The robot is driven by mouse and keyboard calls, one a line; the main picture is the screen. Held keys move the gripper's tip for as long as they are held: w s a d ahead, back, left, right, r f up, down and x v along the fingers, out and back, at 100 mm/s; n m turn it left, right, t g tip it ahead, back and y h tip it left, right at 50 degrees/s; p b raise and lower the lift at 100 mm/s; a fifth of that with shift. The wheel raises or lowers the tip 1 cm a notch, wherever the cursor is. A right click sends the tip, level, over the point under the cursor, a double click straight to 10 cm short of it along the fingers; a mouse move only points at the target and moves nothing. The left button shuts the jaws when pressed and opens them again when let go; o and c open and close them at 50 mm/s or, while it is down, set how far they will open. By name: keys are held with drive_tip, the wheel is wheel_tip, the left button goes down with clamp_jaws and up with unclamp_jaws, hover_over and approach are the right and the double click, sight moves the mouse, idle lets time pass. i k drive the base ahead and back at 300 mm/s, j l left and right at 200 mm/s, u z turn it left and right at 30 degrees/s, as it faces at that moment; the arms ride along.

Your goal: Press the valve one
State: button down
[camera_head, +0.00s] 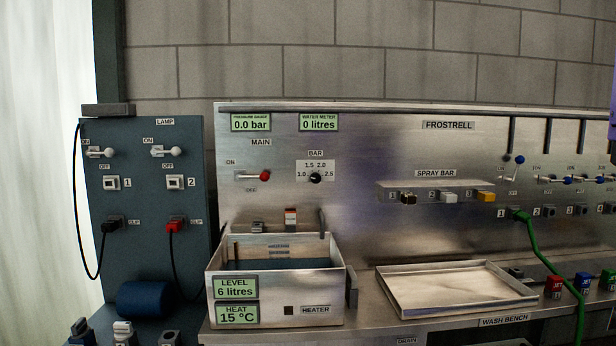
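No label in view reads "valve", so I cannot tell for sure which part is valve one. The spray bar panel (388,193) carries numbered square knobs: a dark knob one (408,198), a white knob two (449,196) and a yellow knob three (486,196). Farther right, a blue-tipped lever (519,160) stands above the outlet numbered 1 (519,215), where a green hose (531,236) is plugged in. This lever points up and right.
A steel tank (325,285) reads 6 litres and 15 °C. An empty shallow tray (394,301) sits on the wash bench. The main lever (253,176) has a red tip; the gauge (250,123) reads 0.0 bar. A blue lamp panel (140,200) stands left.

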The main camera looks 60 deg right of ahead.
sight(518, 159)
drive_tip(key=k+l+z, duration=0.1)
drive_tip(key=k+z, duration=0.15)
drive_tip(key=k, duration=0.4)
drive_tip(key=i+l+z, duration=0.15)
drive_tip(key=z, duration=1.65)
drive_tip(key=i+j+z, duration=0.1)
drive_tip(key=i, duration=0.2)
drive_tip(key=i+j+z, duration=0.1)
drive_tip(key=i+j, duration=0.15)
drive_tip(key=i, duration=0.05)
